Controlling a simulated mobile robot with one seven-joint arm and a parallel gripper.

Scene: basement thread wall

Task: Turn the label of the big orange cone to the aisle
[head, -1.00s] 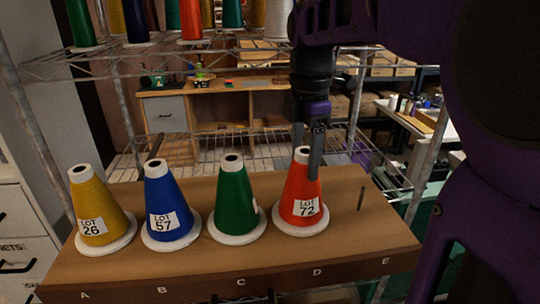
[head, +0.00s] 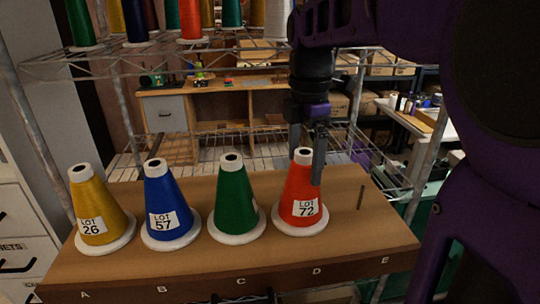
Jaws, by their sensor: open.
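The orange-red cone (head: 299,187) stands upright on its white base disc at D, the rightmost cone on the wooden board. Its white label, LOT 72 (head: 306,208), faces the front, slightly right of centre. My gripper (head: 307,166) points down at the cone's top and is open. One finger is at the upper left, partly behind the white tip; the other comes down in front of the cone's right side. I cannot tell whether either finger touches the cone.
Blue (head: 166,199) and yellow (head: 95,205) cones show front labels; the green cone (head: 234,197) shows only a label edge at right. A bare peg (head: 361,198) stands at E. A wire shelf with more cones hangs above.

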